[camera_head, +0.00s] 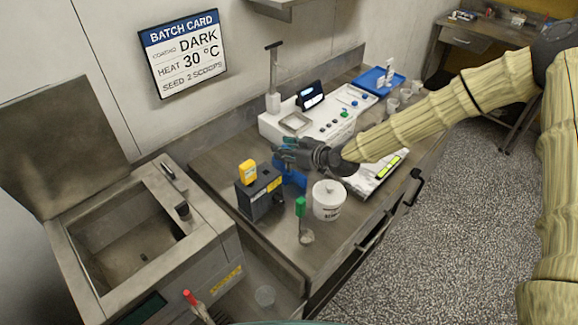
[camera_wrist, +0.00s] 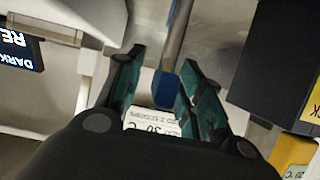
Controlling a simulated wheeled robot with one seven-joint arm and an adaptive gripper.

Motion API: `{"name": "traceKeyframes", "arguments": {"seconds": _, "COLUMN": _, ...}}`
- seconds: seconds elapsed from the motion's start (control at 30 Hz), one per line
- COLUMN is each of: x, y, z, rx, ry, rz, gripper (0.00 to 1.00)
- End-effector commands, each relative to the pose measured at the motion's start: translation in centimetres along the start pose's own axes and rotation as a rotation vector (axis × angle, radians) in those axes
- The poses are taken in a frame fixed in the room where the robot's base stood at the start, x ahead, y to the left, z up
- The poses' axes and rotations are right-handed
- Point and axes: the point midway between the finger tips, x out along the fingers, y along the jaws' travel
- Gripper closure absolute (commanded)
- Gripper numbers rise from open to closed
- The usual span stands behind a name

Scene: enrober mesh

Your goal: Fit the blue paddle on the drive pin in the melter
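My gripper (camera_head: 285,150) is over the middle of the bench, above a blue piece (camera_head: 292,178) that is probably the blue paddle and is partly hidden by it. In the wrist view my gripper's teal fingers (camera_wrist: 160,72) stand apart. A grey shaft with a blue end (camera_wrist: 167,88) shows between them, nearer the right finger, with a gap at the left finger. I cannot tell whether it touches. The melter (camera_head: 210,235) stands at the lower left with its lid up. Its tank is open, with a small dark spot on the floor; I cannot tell whether it is the drive pin.
A dark box (camera_head: 262,198) with a yellow device (camera_head: 248,172) stands left of the blue piece. A white tub (camera_head: 328,200), a green-handled tool (camera_head: 300,207) and a scale (camera_head: 382,175) are close by. A white machine (camera_head: 325,120) stands behind. The batch card (camera_head: 183,55) hangs on the wall.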

Motion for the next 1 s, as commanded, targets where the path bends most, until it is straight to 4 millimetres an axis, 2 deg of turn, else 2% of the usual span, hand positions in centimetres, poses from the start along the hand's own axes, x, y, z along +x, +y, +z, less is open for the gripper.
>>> {"name": "traceKeyframes", "arguments": {"seconds": 0.2, "x": 1.7, "y": 0.1, "z": -0.1, "rx": 0.001, "ry": 0.0, "rz": 0.001, "gripper": 0.62}}
{"name": "traceKeyframes", "arguments": {"seconds": 0.53, "x": 2.0, "y": 0.1, "z": 0.0, "rx": 0.0, "ry": 0.0, "rz": 0.0, "gripper": 0.62}}
{"name": "traceKeyframes", "arguments": {"seconds": 0.73, "x": 2.0, "y": 0.1, "z": 0.0, "rx": 0.0, "ry": 0.0, "rz": 0.0, "gripper": 0.99}}
{"name": "traceKeyframes", "arguments": {"seconds": 1.0, "x": 2.0, "y": 0.1, "z": -0.1, "rx": 0.0, "ry": 0.001, "rz": 0.001, "gripper": 1.0}}
